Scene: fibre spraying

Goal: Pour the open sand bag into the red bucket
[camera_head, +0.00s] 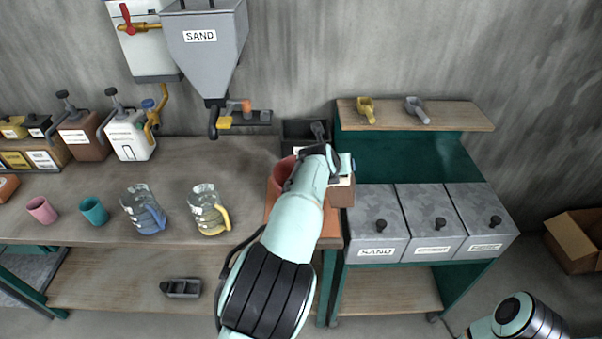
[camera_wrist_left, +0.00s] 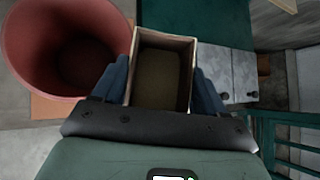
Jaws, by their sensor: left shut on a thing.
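The red bucket (camera_head: 281,176) stands on an orange-brown mat (camera_head: 331,230) on the workbench, partly hidden behind my left arm. In the left wrist view the bucket (camera_wrist_left: 40,60) is at the upper left, its mouth open and its inside dark. My left gripper (camera_wrist_left: 160,88) is shut on the open sand bag (camera_wrist_left: 132,62), with a blue finger on each side of it. The bag is box-like with a pale rim, and brownish sand shows inside. It is just right of the bucket; in the head view the bag (camera_head: 342,194) is partly hidden by my gripper. My right gripper is out of view.
The sand hopper (camera_head: 205,50) hangs on the wall above. Two glass jugs (camera_head: 145,212) (camera_head: 208,212) and pink and teal cups (camera_head: 41,210) (camera_head: 93,211) stand left. Grey lidded bins (camera_head: 377,225) are at the right. A shelf (camera_head: 445,116) holds two scoops.

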